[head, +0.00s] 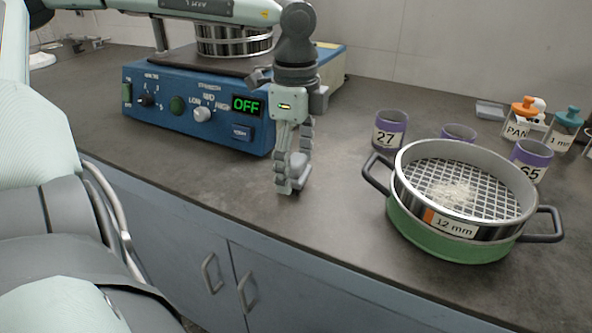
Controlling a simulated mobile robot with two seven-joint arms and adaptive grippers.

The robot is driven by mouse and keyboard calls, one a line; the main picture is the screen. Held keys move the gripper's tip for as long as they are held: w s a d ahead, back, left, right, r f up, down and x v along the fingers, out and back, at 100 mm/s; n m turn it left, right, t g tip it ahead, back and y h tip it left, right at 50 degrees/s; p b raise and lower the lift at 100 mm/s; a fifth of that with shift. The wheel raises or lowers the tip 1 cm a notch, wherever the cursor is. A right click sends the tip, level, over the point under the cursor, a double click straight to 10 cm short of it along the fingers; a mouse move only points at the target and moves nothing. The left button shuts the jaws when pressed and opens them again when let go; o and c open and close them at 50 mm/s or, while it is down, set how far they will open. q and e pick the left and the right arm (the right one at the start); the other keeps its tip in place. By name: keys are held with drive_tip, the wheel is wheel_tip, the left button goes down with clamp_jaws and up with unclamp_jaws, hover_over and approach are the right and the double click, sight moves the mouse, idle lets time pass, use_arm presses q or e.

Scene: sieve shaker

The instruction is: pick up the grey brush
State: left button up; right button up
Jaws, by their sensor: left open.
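My left gripper (293,183) points down over the dark worktop, in front of the right end of the blue sieve shaker. It is open, seen nearly edge-on, with no object clearly held. I cannot make out the grey brush for sure. A small flat grey object (490,111) lies at the back right, too small to identify. My right gripper is not in view.
The blue shaker (190,107) reads OFF. A 12 mm sieve (458,228) sits in a green, two-handled pan (430,238) at right. Purple-banded cups, one labelled 27 (389,130), and jars stand behind.

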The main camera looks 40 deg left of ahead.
use_arm(q)
drive_tip(key=shift+f, duration=0.1)
drive_tip(key=shift+c, duration=0.2)
drive_tip(key=c, duration=1.2)
wheel_tip(320, 180, up, 20)
wheel_tip(320, 180, up, 8)
drive_tip(key=f, duration=0.1)
hover_over(296, 158)
drive_tip(key=shift+r, duration=0.55)
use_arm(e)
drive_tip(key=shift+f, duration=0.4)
use_arm(q)
drive_tip(key=o, duration=0.6)
drive_tip(key=c, duration=0.5)
